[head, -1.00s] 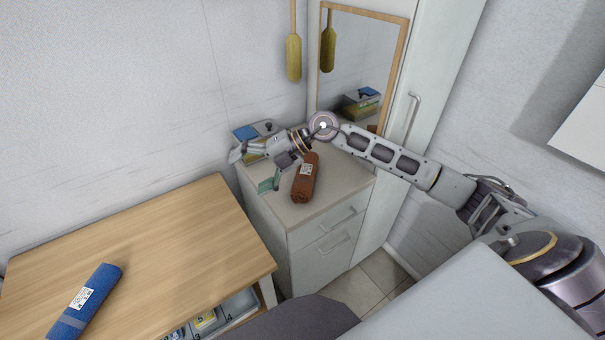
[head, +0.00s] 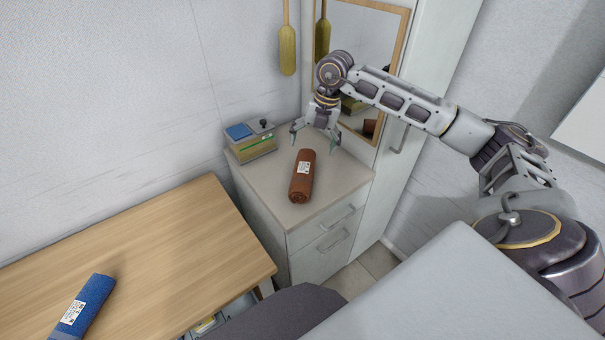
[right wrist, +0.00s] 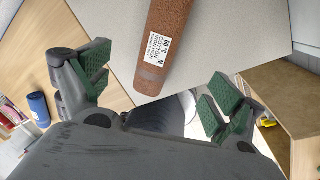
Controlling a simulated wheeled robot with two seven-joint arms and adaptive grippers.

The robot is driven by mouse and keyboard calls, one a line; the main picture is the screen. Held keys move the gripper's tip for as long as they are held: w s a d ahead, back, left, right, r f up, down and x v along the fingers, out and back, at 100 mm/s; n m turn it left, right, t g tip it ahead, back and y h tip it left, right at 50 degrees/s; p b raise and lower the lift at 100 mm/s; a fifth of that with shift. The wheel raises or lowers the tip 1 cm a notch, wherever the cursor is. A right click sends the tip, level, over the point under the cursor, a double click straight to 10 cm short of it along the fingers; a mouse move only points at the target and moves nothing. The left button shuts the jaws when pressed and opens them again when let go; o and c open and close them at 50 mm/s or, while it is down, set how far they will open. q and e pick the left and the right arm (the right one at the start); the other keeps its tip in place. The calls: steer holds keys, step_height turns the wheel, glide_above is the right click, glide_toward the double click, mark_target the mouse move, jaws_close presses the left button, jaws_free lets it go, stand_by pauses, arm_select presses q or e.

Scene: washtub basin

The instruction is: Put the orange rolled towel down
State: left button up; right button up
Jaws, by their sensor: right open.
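The orange rolled towel (head: 301,176) looks rust-brown with a white label. It lies on the top of the grey cabinet (head: 262,192), near its front. In the right wrist view the towel (right wrist: 164,45) lies on the cabinet top between and beyond the fingers. My right gripper (head: 315,143) is open and empty, just behind the towel's far end. In the right wrist view its green-padded fingers (right wrist: 155,90) are spread wide, and neither touches the towel. My left gripper is not in view.
A box with a blue top (head: 250,141) stands at the cabinet's back left. A framed mirror (head: 365,50) and a hanging yellow brush (head: 287,50) are behind. A wooden table (head: 150,240) at left holds a blue rolled towel (head: 84,308).

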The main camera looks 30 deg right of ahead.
mark_target(305, 167)
steer(key=x, duration=0.7)
steer(key=shift+a+f, duration=0.1)
steer(key=shift+f, duration=0.05)
steer(key=shift+w+f, duration=0.1)
steer(key=shift+f, duration=0.55)
steer(key=shift+a, duration=0.1)
steer(key=shift+p+x, duration=0.6)
steer(key=shift+x, duration=1.95)
steer(key=c, duration=1.2)
